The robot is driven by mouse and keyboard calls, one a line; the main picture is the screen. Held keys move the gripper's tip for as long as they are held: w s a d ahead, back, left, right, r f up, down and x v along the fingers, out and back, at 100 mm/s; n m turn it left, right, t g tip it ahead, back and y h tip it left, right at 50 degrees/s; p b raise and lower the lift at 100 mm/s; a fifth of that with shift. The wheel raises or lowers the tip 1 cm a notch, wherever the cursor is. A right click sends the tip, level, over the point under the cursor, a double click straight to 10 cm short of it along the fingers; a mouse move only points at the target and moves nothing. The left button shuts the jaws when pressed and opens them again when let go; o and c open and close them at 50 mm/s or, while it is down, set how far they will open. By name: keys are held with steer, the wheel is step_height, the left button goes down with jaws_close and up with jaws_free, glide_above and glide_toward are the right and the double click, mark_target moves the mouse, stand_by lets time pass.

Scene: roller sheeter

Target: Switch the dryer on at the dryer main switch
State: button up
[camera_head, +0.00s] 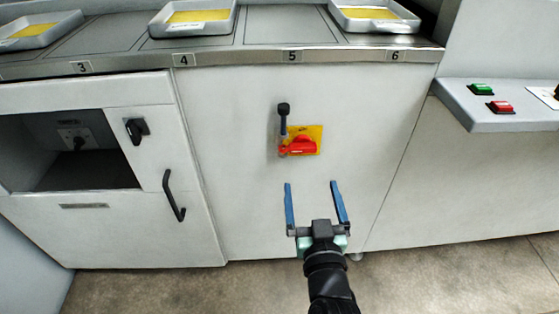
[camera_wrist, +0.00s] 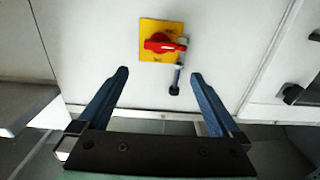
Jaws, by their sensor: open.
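A red rotary switch handle (camera_head: 302,146) sits on a yellow plate (camera_head: 317,133) on the white cabinet front below position 5. The handle lies roughly crosswise, slightly tilted. A dark rod with a black knob (camera_head: 283,108) stands upright at its left end. The wrist view shows the red handle (camera_wrist: 160,44) on its yellow plate (camera_wrist: 148,26), with the rod (camera_wrist: 177,78) pointing down at its right. The plate's lettering is too small to read. My gripper (camera_head: 311,183) is open and empty, below the switch and apart from it. In the wrist view, its blue fingers (camera_wrist: 160,73) point towards the switch.
A left cabinet has an open recess, a black rotary knob (camera_head: 137,130) and a black door handle (camera_head: 174,195). Trays (camera_head: 192,31) with yellow sheets stand on the worktop above. A side console with green (camera_head: 481,89) and red (camera_head: 501,107) buttons is at right. The panel around the switch is clear.

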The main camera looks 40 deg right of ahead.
mark_target(304, 150)
steer(key=b+x, duration=0.1)
steer(key=x, duration=1.1)
steer(key=shift+w+d+f, duration=0.15)
steer(key=shift+w+d, duration=0.15)
steer(key=c, duration=1.2)
